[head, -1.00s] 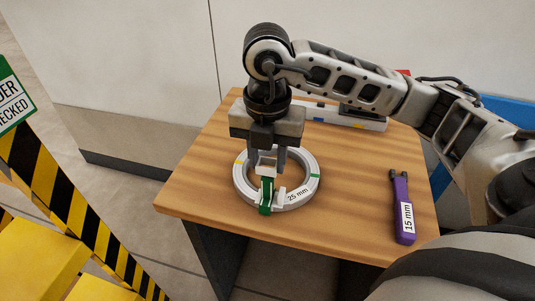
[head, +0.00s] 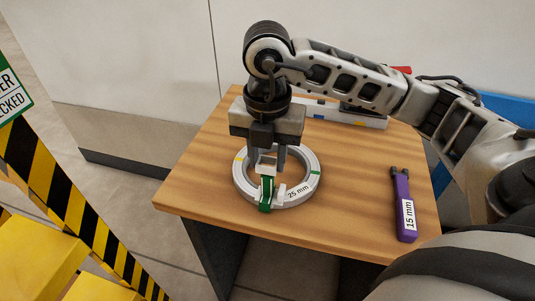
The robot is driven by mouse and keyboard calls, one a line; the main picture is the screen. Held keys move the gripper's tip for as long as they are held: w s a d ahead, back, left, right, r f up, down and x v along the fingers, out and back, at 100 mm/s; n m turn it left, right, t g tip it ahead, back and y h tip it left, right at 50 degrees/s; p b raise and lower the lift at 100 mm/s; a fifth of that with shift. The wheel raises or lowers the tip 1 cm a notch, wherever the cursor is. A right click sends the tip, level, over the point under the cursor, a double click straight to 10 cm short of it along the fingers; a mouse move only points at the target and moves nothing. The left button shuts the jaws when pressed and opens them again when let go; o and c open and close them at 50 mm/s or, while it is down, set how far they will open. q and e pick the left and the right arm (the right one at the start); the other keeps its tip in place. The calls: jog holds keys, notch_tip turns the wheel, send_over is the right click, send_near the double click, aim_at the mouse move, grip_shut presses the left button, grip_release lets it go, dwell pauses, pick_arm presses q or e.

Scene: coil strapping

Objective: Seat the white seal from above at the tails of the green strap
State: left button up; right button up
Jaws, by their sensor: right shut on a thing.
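A grey-white coil (head: 245,189) labelled "25 mm" lies flat on the wooden table. The green strap (head: 265,196) wraps over its near side, and small white blocks stand beside it. My right gripper (head: 267,169) points straight down over the near part of the coil. It is shut on the white seal (head: 266,171), which shows between its fingers just above and behind the green strap. The strap tails are mostly hidden by the gripper and seal, so I cannot tell whether the seal touches them. My left gripper is out of view.
A purple tool (head: 403,207) labelled "15 mm" lies at the right of the table (head: 340,225). A light grey rail-like fixture (head: 330,113) stands at the back, partly behind my right arm. The table's left side is clear. A yellow-and-black striped barrier (head: 60,205) stands at the left.

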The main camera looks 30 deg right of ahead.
aim_at(268, 174)
dwell(0.4)
jog(key=shift+f, duration=0.15)
jog(key=shift+f+b, duration=0.8)
jog(key=shift+b, duration=0.15)
jog(key=shift+f+b, duration=1.25)
jog(key=shift+f, duration=0.1)
jog(key=o, duration=1)
jog(key=shift+o, duration=0.2)
